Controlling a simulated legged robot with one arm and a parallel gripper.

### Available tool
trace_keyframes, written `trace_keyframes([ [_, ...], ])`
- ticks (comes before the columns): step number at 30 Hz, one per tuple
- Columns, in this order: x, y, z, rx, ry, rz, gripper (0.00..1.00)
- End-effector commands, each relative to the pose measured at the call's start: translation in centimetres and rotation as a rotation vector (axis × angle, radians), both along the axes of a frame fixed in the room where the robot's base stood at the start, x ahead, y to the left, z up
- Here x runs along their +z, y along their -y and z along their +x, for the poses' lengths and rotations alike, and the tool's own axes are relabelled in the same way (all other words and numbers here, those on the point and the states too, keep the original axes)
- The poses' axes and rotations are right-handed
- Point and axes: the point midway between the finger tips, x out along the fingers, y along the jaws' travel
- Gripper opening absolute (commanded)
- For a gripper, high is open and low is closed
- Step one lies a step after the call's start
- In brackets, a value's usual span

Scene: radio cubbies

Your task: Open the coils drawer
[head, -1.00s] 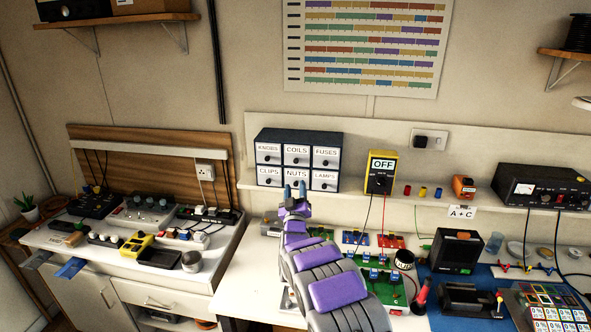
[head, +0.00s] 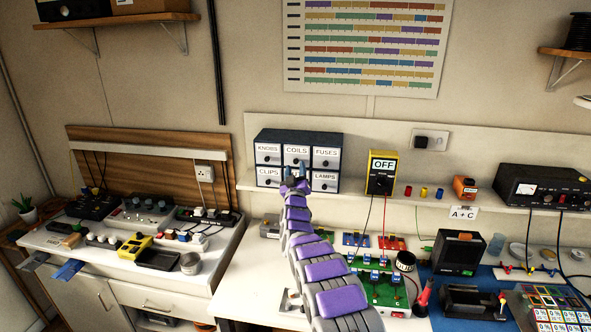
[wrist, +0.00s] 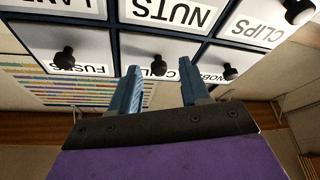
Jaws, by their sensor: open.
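The coils drawer (head: 296,151) is the top middle white front of a small dark blue drawer cabinet (head: 298,135) on the wall shelf. It looks closed. My gripper (head: 295,174) is open in front of the cabinet and covers most of the nuts drawer in the head view. The wrist view is upside down. In it the black coils knob (wrist: 159,67) appears between my two blue fingertips (wrist: 160,72), with a finger on either side. I cannot tell whether the fingers touch the knob. The fingers partly hide the COILS label.
The knobs drawer (head: 268,153) and fuses drawer (head: 327,157) flank the coils drawer. Their knobs stick out close to my fingers. A yellow meter (head: 381,172) stands right of the cabinet. Circuit boards (head: 380,285) lie on the bench below my arm.

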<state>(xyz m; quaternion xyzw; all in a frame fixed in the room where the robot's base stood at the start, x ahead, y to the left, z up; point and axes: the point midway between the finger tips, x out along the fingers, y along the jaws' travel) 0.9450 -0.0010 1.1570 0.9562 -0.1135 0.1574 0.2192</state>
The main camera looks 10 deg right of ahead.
Motion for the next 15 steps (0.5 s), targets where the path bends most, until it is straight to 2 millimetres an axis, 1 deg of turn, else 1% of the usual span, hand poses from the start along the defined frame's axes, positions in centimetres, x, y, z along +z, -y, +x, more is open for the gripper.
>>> trace_keyframes([
  [6, 0.5, 0.1, 1.0, 0.001, 0.003, -0.001, 0.46],
  [15, 0.7, 0.1, 1.4, 0.003, 0.002, -0.002, 0.46],
])
